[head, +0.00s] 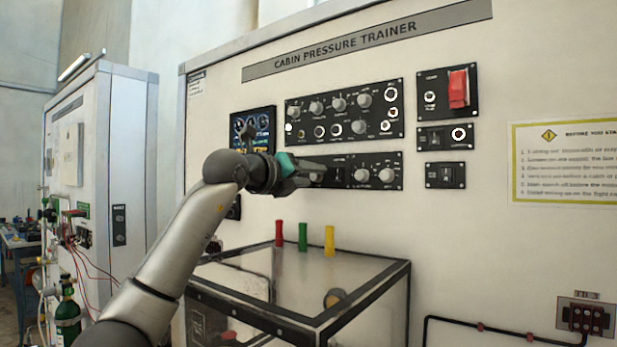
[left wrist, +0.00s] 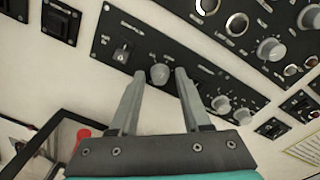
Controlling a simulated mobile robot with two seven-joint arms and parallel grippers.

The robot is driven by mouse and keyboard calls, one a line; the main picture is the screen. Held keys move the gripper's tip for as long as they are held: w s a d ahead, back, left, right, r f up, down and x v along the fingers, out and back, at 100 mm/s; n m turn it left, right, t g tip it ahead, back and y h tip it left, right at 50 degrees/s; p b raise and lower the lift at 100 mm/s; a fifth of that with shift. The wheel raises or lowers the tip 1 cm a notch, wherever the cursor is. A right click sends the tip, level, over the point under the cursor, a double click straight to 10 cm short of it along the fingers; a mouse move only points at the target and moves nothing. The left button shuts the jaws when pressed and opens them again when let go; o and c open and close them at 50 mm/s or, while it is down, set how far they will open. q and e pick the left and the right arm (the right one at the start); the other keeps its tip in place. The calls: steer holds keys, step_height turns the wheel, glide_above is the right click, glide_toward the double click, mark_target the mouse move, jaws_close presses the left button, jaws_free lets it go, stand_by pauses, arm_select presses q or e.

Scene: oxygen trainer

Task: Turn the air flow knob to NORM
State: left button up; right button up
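The lower black control panel (head: 345,158) on the trainer has a row of grey knobs and switches. One knob (left wrist: 160,73) lies between the two fingertips of my left gripper (left wrist: 160,76) in the left wrist view, with a gap on each side. In the head view my left gripper (head: 314,174) reaches in from the left to the left part of this panel and partly hides it. The fingers are apart. The panel lettering is too small to read, so I cannot tell the knob's label or setting. My right gripper is not in view.
An upper panel (head: 307,103) with more knobs sits just above. A red guarded switch (head: 459,88) is at the upper right. Below stands a clear-topped box (head: 300,275), with red, green and yellow tags (head: 303,236) above it.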

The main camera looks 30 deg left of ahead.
arm_select(q)
steer(key=shift+o, duration=0.3)
steer(key=shift+f, duration=0.1)
steer(key=shift+s, duration=0.25)
steer(key=s+b, duration=0.4)
steer(key=s, duration=1)
steer(key=shift+s+a+r, duration=0.25)
steer(key=shift+s+a, duration=0.1)
steer(key=shift+a, duration=0.05)
